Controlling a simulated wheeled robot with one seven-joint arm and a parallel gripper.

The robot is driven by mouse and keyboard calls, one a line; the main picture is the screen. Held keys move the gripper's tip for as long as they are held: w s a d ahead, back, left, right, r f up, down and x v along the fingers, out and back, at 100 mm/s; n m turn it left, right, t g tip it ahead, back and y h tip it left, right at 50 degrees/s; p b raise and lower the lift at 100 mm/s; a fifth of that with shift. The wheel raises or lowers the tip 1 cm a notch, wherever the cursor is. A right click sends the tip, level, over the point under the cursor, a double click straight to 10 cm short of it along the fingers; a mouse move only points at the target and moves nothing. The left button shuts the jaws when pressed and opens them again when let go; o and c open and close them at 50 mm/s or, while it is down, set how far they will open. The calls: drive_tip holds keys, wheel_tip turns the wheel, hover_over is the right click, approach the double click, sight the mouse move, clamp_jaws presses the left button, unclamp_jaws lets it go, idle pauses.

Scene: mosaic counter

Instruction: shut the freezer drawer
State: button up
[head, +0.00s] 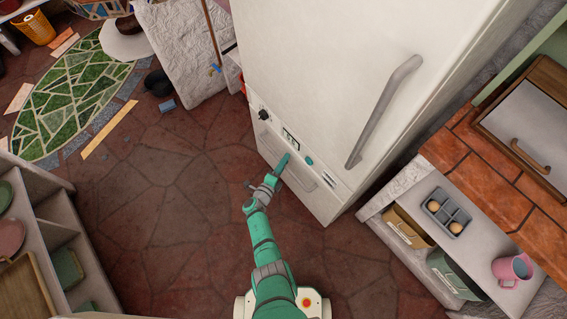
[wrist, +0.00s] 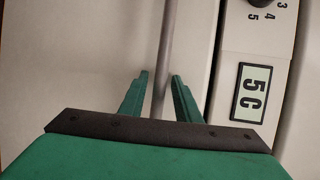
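The tall white fridge-freezer (head: 320,60) has its freezer drawer (head: 312,205) at the bottom, below a control strip with a small display (head: 290,139). A thin grey bar handle (wrist: 167,40) runs along the drawer front. My gripper (head: 285,160) is low in front of the drawer, partly covering it. In the wrist view my gripper (wrist: 160,76) is open, with one green finger on each side of the handle bar. Slim gaps show between bar and fingers. The drawer looks close to the fridge body; I cannot tell whether a gap remains behind its front.
The large upper door with its curved handle (head: 382,112) looks shut. A white shelf unit (head: 463,232) with an egg tray and a pink mug (head: 512,269) stands at right. Open shelves (head: 45,235) are at left. The stone floor (head: 160,200) between is clear.

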drive_tip(key=shift+s+a, duration=0.1)
drive_tip(key=shift+a, duration=0.1)
drive_tip(key=v, duration=1)
drive_tip(key=shift+s, duration=0.3)
